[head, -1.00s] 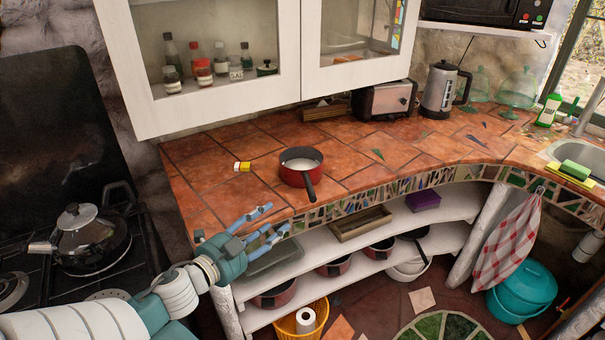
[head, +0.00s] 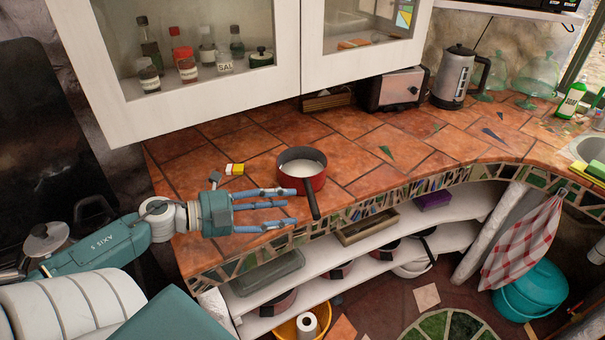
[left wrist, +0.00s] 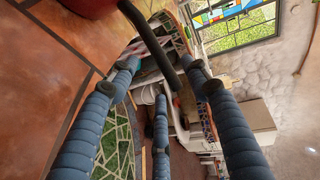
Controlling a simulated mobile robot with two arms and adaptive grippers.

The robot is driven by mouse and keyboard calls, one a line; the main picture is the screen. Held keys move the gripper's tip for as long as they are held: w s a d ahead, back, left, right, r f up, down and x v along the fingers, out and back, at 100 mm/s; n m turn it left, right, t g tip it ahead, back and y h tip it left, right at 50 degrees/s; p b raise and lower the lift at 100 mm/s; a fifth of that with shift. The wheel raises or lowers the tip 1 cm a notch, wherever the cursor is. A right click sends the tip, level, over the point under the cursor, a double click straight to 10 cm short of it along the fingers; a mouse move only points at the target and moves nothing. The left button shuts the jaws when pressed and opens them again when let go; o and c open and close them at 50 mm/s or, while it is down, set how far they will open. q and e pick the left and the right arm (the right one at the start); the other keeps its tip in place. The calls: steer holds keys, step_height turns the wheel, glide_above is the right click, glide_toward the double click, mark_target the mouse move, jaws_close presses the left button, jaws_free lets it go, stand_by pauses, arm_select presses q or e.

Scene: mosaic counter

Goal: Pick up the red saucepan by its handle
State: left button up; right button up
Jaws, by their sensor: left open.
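The red saucepan (head: 318,181) stands upright on the tiled counter, with pale contents inside. Its dark handle (head: 312,205) points toward me, over the counter's front edge. My left gripper (head: 290,206) is open, its blue fingers level and pointing right, with the tips just left of the handle. In the left wrist view, the red pan (left wrist: 92,6) is at the top edge. The handle (left wrist: 152,45) runs down between the spread fingers of my left gripper (left wrist: 168,80); I cannot tell whether any finger touches it. My right gripper is not in view.
A toaster (head: 396,90) and kettle (head: 457,78) stand at the back. A white wall cabinet (head: 200,95) hangs above. Open shelves (head: 345,262) with pans lie below the edge.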

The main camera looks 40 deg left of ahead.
mark_target(313, 203)
arm_select(q)
steer(key=p+x, duration=0.1)
steer(key=x, duration=0.6)
steer(key=shift+w+d+f+p, duration=0.1)
steer(key=shift+w+d+p, duration=0.05)
steer(key=shift+d+p, duration=0.15)
steer(key=shift+w+d+f, duration=0.1)
steer(key=shift+w+f, duration=0.05)
steer(key=shift+w, duration=0.05)
steer(key=c, duration=0.8)
jaws_close()
steer(key=shift+w+r, duration=0.1)
steer(key=shift+r, duration=0.1)
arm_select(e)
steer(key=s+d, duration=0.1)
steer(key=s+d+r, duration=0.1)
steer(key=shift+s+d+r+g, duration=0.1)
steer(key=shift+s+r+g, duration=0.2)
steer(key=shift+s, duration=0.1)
